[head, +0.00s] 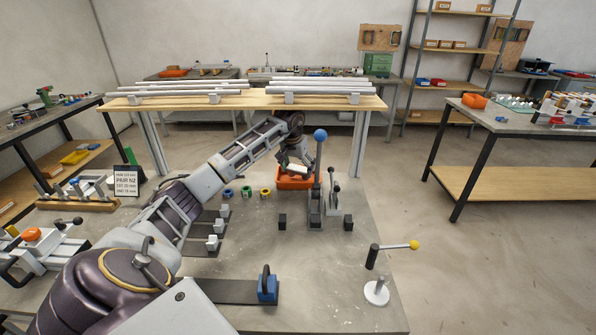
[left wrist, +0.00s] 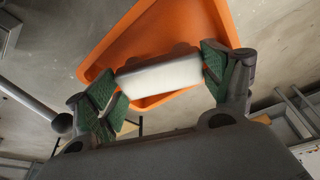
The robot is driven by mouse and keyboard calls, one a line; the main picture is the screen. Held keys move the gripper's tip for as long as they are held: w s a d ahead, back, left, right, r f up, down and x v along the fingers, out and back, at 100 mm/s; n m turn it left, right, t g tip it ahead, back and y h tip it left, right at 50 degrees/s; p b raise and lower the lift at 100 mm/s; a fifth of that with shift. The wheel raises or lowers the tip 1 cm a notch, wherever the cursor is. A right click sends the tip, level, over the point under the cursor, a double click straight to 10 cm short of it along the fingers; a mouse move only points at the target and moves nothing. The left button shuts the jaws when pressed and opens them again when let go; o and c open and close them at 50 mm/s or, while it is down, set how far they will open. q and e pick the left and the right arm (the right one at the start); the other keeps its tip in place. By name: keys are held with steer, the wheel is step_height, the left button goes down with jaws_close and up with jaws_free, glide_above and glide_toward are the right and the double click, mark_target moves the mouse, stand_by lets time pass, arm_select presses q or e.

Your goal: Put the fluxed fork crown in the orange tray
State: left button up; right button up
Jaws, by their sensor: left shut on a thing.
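The orange tray (head: 290,184) sits on the grey work table, behind the lever with the blue ball. In the left wrist view the tray (left wrist: 110,50) lies right behind the gripper. My left gripper (left wrist: 162,80) is shut on a pale, whitish block-like piece (left wrist: 160,76), which I take to be the fork crown. It is held across between the green finger pads, over the tray; whether it touches the tray I cannot tell. In the head view the left gripper (head: 296,166) is small, with the pale piece at the tray. Flux on it cannot be made out. My right gripper is not in view.
A tall lever with a blue ball (head: 320,135) stands just right of the tray. Coloured rings (head: 246,191) lie to its left. A rack of tubes (head: 240,98) spans behind.

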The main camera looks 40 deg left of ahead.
arm_select(q)
steer(key=shift+f, duration=0.75)
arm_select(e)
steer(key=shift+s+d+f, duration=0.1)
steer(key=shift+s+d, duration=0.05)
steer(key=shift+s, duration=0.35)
arm_select(q)
steer(key=o, duration=1.1)
steer(key=shift+f, duration=0.15)
steer(key=shift+c, duration=0.2)
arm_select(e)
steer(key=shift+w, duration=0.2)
arm_select(q)
steer(key=shift+r, duration=0.2)
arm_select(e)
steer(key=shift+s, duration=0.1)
